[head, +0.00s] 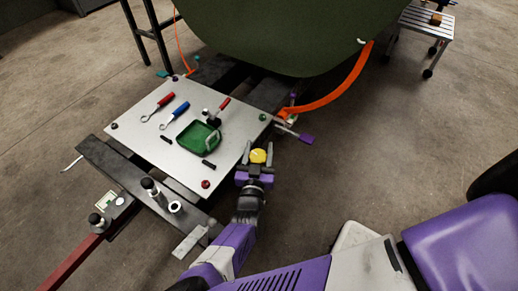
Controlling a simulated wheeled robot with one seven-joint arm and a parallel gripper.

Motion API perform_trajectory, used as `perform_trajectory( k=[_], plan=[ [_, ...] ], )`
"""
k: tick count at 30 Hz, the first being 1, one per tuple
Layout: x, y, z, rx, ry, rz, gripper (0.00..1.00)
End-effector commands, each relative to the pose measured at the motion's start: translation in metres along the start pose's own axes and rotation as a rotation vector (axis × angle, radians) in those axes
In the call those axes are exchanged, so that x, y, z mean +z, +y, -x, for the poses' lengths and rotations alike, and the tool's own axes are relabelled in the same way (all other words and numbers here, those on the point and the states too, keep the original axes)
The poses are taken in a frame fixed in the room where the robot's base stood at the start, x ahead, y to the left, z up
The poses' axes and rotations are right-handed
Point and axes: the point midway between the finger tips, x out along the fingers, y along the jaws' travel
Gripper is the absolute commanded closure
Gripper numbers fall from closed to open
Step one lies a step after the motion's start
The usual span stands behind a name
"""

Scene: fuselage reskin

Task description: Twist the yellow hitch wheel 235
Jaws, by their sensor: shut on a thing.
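The yellow hitch wheel (258,156) is a small round disc at the right edge of the white work plate (145,100). My gripper (258,166) reaches up to it from below in the head view, with a finger on either side. The jaws are shut on the wheel. The wheel's underside and its mount are hidden by the fingers, and its turn angle is too small to read.
The plate holds a green tray (193,146), a red wrench (158,105), a blue wrench (175,115) and a hammer. A purple-handled lever (306,139) and an orange strap (335,98) lie right of it. A large green panel (270,30) overhangs behind.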

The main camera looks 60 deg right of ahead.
Motion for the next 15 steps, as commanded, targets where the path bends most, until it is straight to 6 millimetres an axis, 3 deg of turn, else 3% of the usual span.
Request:
perform_trajectory(
  k=[1, 2, 5, 15],
  plan=[
    [0.0014, -0.0013, 0.0010, -0.002, -0.003, -0.001, 0.89],
    [0.0014, -0.0013, 0.0010, -0.002, -0.003, -0.001, 0.46],
    [0.0014, -0.0012, 0.0010, -0.002, -0.003, -0.001, 0.27],
    [0.0005, -0.0005, 0.0020, -0.001, -0.002, -0.001, 0.27]
  ],
)
